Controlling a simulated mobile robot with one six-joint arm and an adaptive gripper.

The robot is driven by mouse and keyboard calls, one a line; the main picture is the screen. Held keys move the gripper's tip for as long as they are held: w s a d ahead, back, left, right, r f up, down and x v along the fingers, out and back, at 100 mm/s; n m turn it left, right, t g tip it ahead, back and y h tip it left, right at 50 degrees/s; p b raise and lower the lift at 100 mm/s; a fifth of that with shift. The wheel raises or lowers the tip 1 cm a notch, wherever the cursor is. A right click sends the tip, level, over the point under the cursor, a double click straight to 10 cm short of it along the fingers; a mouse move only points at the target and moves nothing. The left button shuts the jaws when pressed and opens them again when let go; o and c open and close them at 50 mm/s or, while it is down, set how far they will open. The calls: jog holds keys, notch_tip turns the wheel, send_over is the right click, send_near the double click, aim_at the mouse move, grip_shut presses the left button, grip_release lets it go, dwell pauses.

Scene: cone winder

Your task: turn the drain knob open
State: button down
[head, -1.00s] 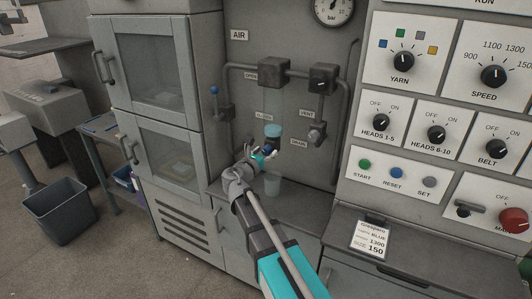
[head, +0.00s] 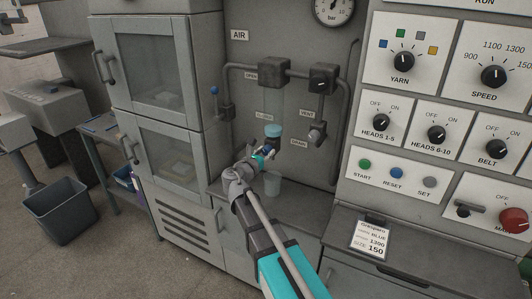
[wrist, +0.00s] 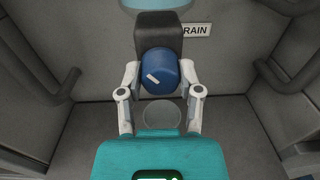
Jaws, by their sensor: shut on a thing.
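The drain knob (wrist: 168,73) is a round blue knob with a short white mark on its face, which lies tilted.
A clear cup (head: 272,185) stands on the ledge below my gripper; its round rim shows in the wrist view (wrist: 163,116). Pipes run on both sides. A vent knob (head: 317,133) is to the right, and a cabinet (head: 170,150) is to the left.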

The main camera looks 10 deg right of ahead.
jog(key=m, duration=0.3)
jog(key=shift+m, duration=0.3)
jog(key=m, duration=0.3)
jog(key=shift+m, duration=0.3)
jog(key=m, duration=0.3)
jog(key=shift+d+m+p, duration=0.1)
jog(key=shift+m+p, duration=0.2)
jog(key=shift+m, duration=1.8)
jog(key=shift+y, duration=0.3)
jog(key=shift+c, duration=1.3)
grip_release()
jog(key=shift+n, duration=0.4)
